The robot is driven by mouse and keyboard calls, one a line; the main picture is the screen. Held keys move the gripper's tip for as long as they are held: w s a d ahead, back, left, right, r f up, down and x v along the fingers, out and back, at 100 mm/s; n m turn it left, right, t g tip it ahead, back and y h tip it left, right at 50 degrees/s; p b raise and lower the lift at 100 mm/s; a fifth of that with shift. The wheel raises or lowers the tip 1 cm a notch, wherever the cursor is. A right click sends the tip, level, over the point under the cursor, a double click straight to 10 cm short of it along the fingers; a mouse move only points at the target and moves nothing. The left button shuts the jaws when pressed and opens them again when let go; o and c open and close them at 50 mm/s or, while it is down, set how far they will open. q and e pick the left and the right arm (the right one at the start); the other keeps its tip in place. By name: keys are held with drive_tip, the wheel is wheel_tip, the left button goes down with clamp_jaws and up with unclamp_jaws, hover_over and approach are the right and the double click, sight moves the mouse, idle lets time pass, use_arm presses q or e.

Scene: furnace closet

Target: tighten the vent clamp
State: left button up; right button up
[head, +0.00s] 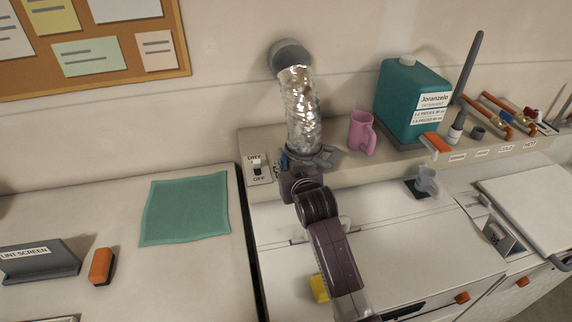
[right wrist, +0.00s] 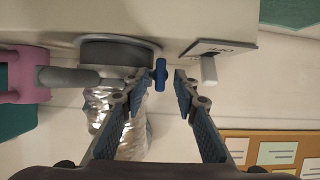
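A crinkled silver vent duct (head: 302,110) runs from a round grey wall outlet (head: 289,55) down to a grey collar on the back ledge. In the right wrist view the duct (right wrist: 115,110) meets the grey clamp band (right wrist: 118,52), which has a blue thumb knob (right wrist: 161,74) at its side. The knob also shows as a small blue spot in the head view (head: 284,161). My right gripper (head: 300,172) is at the collar. In the wrist view its fingers (right wrist: 161,84) are apart, one on each side of the knob, with gaps visible. My left gripper is out of view.
A DRY/OFF switch (right wrist: 208,68) sits close beside the right gripper's finger. A pink mug (head: 361,133) and a teal detergent jug (head: 410,100) stand right of the duct. A teal cloth (head: 186,208) and an orange-topped block (head: 102,266) lie on the left top.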

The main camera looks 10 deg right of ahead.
drive_tip(key=v, duration=0.7)
drive_tip(key=shift+s, duration=0.25)
idle(0.3)
